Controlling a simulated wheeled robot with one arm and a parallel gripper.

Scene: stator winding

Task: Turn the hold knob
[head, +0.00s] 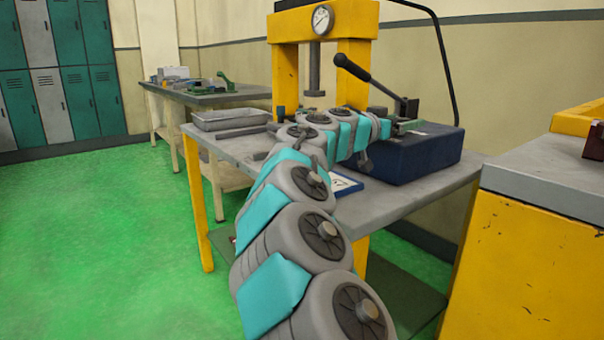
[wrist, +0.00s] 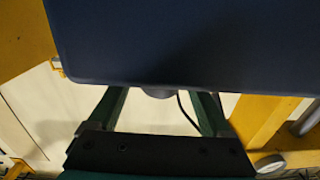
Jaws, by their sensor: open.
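The blue machine body (head: 415,155) stands on the grey workbench. A dark blue surface (wrist: 190,40) fills the upper part of the wrist view. A small rounded grey part (wrist: 158,93), likely the hold knob, shows at its lower edge; most of it is hidden. My gripper (wrist: 160,92) is open, its two green fingers reaching towards the blue surface, one on each side of the grey part with a gap on both sides. I cannot tell how far the fingertips overlap it in depth. In the head view, my arm hides the knob.
A lever with a black handle (head: 352,68) rises beside the blue body. The yellow press (head: 285,75) with its gauge (head: 322,20) stands behind. A metal tray (head: 232,119) lies on the workbench (head: 400,200). A yellow cabinet (head: 530,260) is at right. The floor at left is clear.

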